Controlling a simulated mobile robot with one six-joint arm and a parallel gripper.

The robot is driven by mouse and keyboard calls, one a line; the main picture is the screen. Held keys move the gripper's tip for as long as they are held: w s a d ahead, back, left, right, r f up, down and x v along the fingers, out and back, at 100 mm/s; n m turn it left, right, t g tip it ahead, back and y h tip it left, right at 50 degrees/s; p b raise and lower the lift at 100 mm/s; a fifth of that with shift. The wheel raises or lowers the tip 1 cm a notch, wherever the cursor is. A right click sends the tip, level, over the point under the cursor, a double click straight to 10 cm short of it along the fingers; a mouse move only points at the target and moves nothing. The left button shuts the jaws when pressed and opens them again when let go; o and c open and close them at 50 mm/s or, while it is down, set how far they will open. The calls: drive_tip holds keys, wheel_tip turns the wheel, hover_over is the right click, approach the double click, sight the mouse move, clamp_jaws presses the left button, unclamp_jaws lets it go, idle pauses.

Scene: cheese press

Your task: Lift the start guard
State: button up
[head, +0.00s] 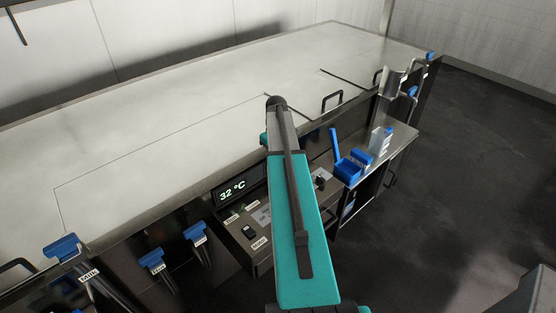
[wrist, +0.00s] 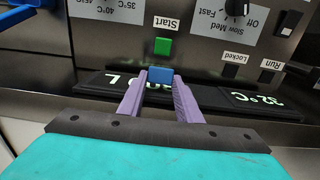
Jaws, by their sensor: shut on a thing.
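In the wrist view my gripper (wrist: 160,82) has its two purple fingers closed on a small blue piece, which looks like the start guard (wrist: 160,74). The guard sits close to the green start button (wrist: 162,46), on the display side of it. The button's green face shows uncovered in this view. The Start label (wrist: 167,23) appears upside down beyond the button. In the head view my teal arm covers the gripper, the guard and the button.
A lit display (wrist: 258,99) lies beside the fingers. A black knob (wrist: 237,7) and labels for Locked and Run are nearby. In the head view, the panel adjoins a steel counter (head: 180,120), blue-handled valves (head: 62,247) and a blue tray (head: 348,170) on a side shelf.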

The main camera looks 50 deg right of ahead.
drive_tip(key=o, duration=1)
drive_tip(key=shift+o, duration=0.2)
drive_tip(key=shift+r, duration=0.15)
wheel_tip(320, 180, up, 14)
drive_tip(key=b, duration=0.4)
drive_tip(key=shift+f, duration=0.25)
